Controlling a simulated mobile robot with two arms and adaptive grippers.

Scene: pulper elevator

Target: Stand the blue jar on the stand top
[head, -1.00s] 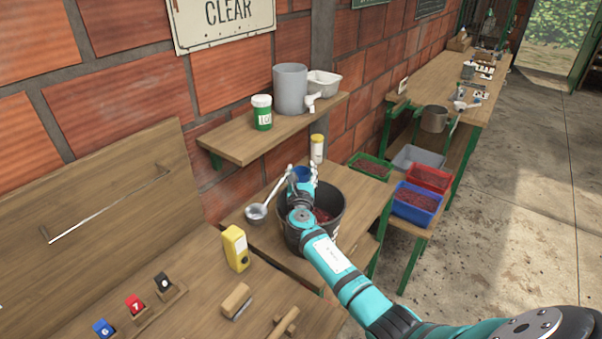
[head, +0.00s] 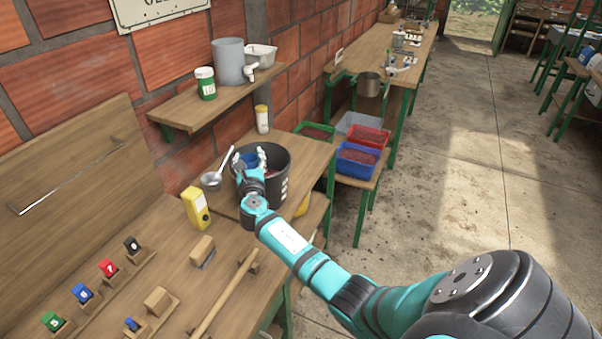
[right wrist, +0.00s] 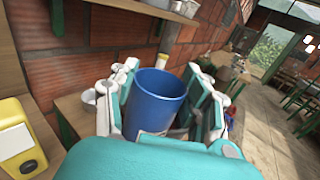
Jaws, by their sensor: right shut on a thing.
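The blue jar (right wrist: 158,98) stands upright between the fingers of my right gripper (right wrist: 165,105) in the right wrist view. The gripper is shut around its sides. In the head view the right gripper (head: 252,166) hides most of the jar (head: 249,159), which shows in front of the dark bucket (head: 284,178); its height there is hard to judge. The bucket stands on a wooden top (head: 308,154) beyond the bench, which may be the stand top. My left gripper is not in view.
A white bottle with a yellow cap (head: 262,120) and a ladle (head: 212,180) are near the bucket. A yellow box (head: 195,207) stands on the near bench. A wall shelf (head: 195,109) hangs above. Bare wood shows right of the bucket.

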